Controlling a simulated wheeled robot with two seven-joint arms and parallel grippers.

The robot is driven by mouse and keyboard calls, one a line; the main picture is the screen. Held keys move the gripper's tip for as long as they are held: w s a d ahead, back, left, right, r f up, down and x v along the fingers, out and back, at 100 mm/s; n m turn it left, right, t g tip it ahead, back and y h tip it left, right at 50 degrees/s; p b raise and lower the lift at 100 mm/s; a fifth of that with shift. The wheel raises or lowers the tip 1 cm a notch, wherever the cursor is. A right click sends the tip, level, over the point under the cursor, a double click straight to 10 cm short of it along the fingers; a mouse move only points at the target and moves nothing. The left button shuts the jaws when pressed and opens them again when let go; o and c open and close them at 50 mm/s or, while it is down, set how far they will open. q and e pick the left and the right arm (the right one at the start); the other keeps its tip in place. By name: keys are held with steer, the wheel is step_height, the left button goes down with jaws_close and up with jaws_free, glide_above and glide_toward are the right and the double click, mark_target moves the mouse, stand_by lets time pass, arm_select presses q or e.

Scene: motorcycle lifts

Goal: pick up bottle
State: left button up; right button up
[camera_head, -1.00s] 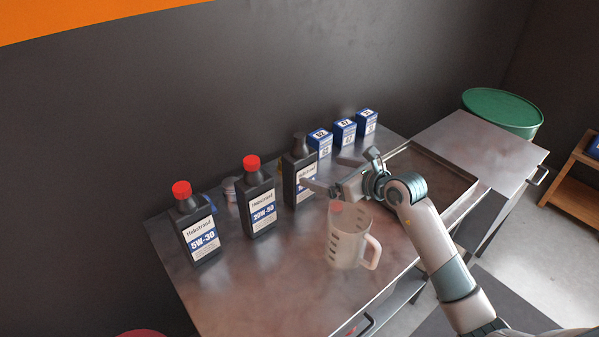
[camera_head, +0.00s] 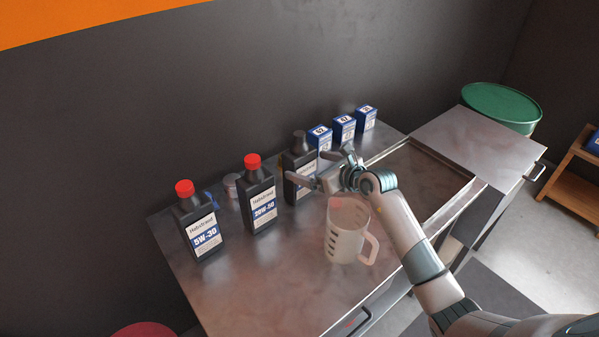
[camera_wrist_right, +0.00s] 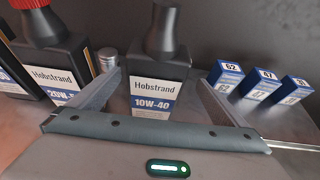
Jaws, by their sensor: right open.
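Three dark bottles stand upright on the metal bench. The 10W-40 bottle with a dark cap (camera_head: 298,162) is the rightmost; it also shows in the right wrist view (camera_wrist_right: 157,75), between my open fingers. The red-capped 20W-50 bottle (camera_head: 258,196) and the red-capped 5W-30 bottle (camera_head: 197,222) stand to its left. My right gripper (camera_head: 308,168) is open at the 10W-40 bottle, with its fingers on either side of the bottle's front. Whether a finger touches it I cannot tell. My left gripper is not in view.
A clear measuring jug (camera_head: 343,232) stands in front, just below my right gripper. Several small blue boxes (camera_head: 343,130) stand behind right. A small can (camera_head: 231,187) sits between the red-capped bottles. A shallow tray (camera_head: 440,163) lies right; a green drum (camera_head: 502,106) stands beyond.

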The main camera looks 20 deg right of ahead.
steer(key=shift+w+a+r+p, duration=0.1)
steer(key=shift+w+a+p, duration=0.2)
steer(key=shift+w, duration=0.05)
steer(key=p+x, duration=0.1)
steer(key=x, duration=0.1)
steer(key=shift+w+a+f, duration=0.25)
steer(key=shift+a, duration=0.1)
steer(key=shift+w+a+f, duration=0.15)
steer(key=shift+w+f, duration=0.15)
steer(key=shift+w, duration=0.15)
steer(key=c, duration=1.5)
steer(key=shift+r, duration=0.15)
steer(key=c, duration=0.4)
steer(key=shift+r, duration=0.1)
